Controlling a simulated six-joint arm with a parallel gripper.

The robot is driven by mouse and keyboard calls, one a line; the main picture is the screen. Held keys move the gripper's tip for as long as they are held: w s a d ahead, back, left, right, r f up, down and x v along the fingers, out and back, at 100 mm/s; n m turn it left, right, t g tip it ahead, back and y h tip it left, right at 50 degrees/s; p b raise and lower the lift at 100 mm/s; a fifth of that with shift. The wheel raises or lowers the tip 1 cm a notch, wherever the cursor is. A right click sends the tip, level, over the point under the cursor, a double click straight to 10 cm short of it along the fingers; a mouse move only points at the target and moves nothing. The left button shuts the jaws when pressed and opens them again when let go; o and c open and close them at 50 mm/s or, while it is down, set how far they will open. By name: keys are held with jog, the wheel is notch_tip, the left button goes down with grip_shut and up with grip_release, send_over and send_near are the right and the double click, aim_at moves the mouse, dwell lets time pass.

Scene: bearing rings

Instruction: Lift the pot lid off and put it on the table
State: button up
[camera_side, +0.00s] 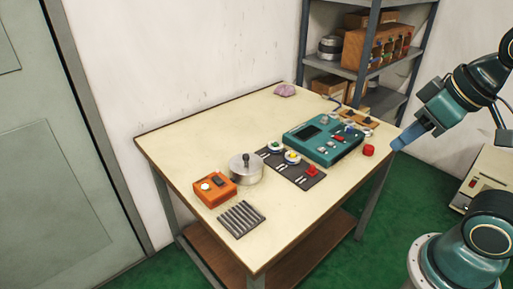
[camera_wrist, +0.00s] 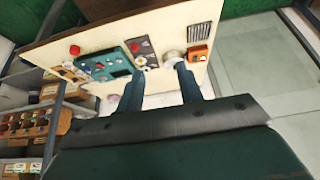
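A round metal pot (camera_side: 246,176) stands on the table (camera_side: 190,136), left of its middle in the side view. Its lid (camera_side: 238,161) is on it, with a dark knob on top. In the wrist view the pot (camera_wrist: 171,54) shows small, partly behind one finger. My gripper (camera_side: 398,145) is off at the right in the side view, above and beyond the table's right edge, well away from the pot. In the wrist view its two fingers stand apart with nothing between them, so my gripper (camera_wrist: 158,72) is open and empty.
An orange box (camera_side: 214,189) and a dark ribbed plate (camera_side: 241,219) lie left and in front of the pot. A dark mat (camera_side: 311,182) with dishes and a teal console (camera_side: 325,138) lie to its right. The table's back left is clear.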

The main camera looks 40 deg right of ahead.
jog(key=shift+o, duration=1.2)
jog(key=w+r+n+g, duration=0.3)
jog(key=w+n, duration=0.4)
jog(key=w, duration=1.6)
jog(key=w+a+f+n+g, duration=0.2)
jog(key=w+f+n, duration=0.6)
jog(key=w+f, duration=0.8)
jog(key=w, duration=0.2)
jog(key=shift+w+a+f+g, duration=0.3)
jog(key=shift+w, duration=0.1)
